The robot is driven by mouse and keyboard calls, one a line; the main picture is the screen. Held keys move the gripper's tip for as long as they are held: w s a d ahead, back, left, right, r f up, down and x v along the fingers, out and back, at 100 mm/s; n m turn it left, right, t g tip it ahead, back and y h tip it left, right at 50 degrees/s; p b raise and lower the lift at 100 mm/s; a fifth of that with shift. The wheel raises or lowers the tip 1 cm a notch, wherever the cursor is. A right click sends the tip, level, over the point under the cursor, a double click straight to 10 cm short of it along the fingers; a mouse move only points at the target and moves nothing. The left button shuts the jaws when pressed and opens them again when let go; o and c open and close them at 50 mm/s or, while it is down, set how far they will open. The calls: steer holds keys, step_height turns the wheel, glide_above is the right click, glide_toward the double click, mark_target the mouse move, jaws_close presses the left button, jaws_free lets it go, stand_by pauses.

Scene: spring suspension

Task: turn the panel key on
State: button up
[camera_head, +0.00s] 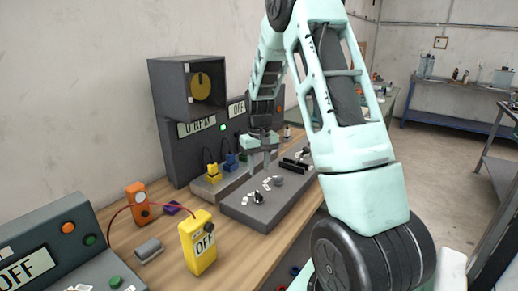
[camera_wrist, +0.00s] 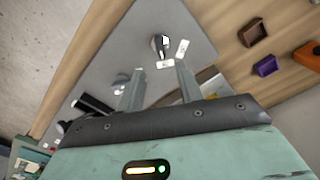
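The grey control panel (camera_head: 237,206) lies flat on the wooden bench and also shows in the wrist view (camera_wrist: 115,35). Two small dark turn-knobs with white labels sit on it: a near one (camera_head: 259,196) and a farther one (camera_head: 278,181). I cannot tell for sure which is the panel key. In the wrist view one knob (camera_wrist: 158,45) stands just beyond the fingertips, roughly between them. Another (camera_wrist: 121,81) lies left of the left finger. My gripper (camera_head: 260,165) is above the panel, its fingers apart and empty; the wrist view shows them too (camera_wrist: 160,68).
A dark display unit (camera_head: 190,145) reading "0 RPM" and "OFF" stands behind. Yellow (camera_head: 213,174) and blue (camera_head: 231,161) plugs sit beside the panel.

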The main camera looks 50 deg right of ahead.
step_height(320, 180, up, 8)
steer(key=shift+f+b, duration=0.15)
steer(key=shift+b, duration=0.25)
stand_by(0.3)
